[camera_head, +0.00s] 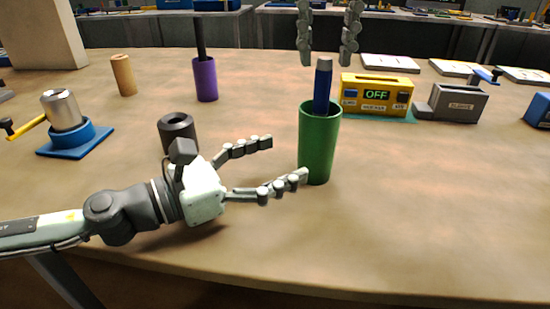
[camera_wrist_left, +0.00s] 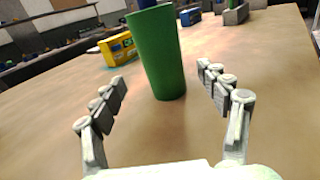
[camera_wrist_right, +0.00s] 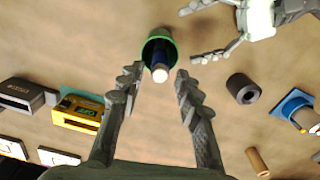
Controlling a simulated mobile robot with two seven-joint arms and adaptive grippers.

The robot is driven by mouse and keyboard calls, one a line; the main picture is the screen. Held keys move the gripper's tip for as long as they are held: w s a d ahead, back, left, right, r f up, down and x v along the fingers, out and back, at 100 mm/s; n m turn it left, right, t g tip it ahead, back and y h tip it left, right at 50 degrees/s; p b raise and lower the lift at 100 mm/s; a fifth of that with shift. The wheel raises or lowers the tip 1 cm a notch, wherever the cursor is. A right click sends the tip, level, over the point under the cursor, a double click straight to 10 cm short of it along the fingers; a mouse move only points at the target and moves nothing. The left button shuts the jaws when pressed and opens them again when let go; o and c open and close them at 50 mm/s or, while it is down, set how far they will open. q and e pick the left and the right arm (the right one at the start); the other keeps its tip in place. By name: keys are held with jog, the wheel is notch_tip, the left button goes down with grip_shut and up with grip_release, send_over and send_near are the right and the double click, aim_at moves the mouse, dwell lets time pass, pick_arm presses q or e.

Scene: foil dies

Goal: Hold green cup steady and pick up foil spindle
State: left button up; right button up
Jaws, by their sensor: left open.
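The green cup (camera_head: 318,150) stands upright near the table's middle. A blue spindle with a pale tip (camera_head: 322,88) stands in it and sticks out above the rim. My left gripper (camera_head: 288,158) is open, low beside the cup on its left; in the left wrist view the cup (camera_wrist_left: 162,60) is ahead between the spread fingers. My right gripper (camera_head: 328,58) is above the cup, fingers pointing down and apart on either side of the spindle's top. In the right wrist view the spindle (camera_wrist_right: 160,70) lies between the open fingertips, which appear empty.
A dark hollow cylinder (camera_head: 177,130) stands behind my left gripper. A purple cup with a dark rod (camera_head: 205,80), a tan cylinder (camera_head: 123,75) and a blue-based fixture (camera_head: 75,138) are at left. A yellow box reading OFF (camera_head: 377,95) and a grey box (camera_head: 458,102) stand right. The front right is clear.

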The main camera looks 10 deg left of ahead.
aim_at(303, 153)
pick_arm(q)
jog(key=shift+x, duration=3.8)
jog(key=shift+d, duration=0.1)
jog(key=shift+s, duration=0.1)
